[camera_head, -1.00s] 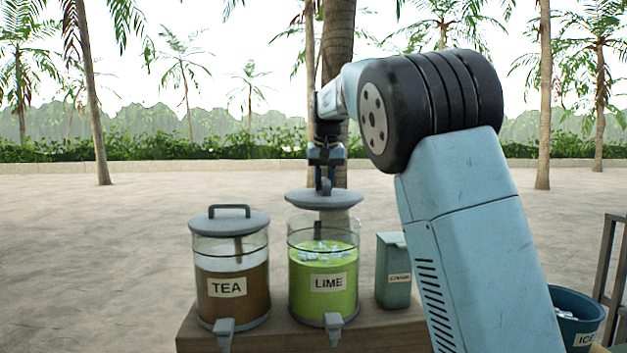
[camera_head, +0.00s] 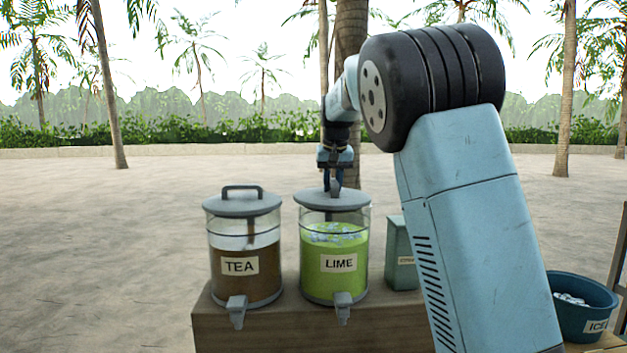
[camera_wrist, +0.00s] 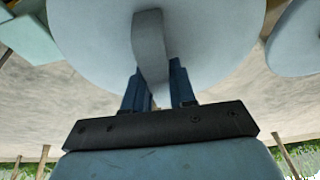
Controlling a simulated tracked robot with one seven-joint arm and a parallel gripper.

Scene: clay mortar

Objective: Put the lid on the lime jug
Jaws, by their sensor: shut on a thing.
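The lime jug (camera_head: 335,262) is a clear round dispenser with green liquid, ice and a LIME label, standing on a wooden stand. Its grey lid (camera_head: 318,201) is level over the jug's mouth, at or very near the rim; I cannot tell whether it is fully seated. My gripper (camera_head: 334,182) is above the lid, shut on its handle. In the wrist view the lid (camera_wrist: 90,40) fills the top, and my gripper's blue fingers (camera_wrist: 158,85) stand on both sides of the handle (camera_wrist: 150,45).
The tea jug (camera_head: 240,280) with its own lid (camera_head: 242,205) stands close on the left. A pale green canister (camera_head: 398,245) stands to the right. A blue ice bucket (camera_head: 580,312) is at the far right. The wooden stand (camera_head: 270,330) has a little bare front edge.

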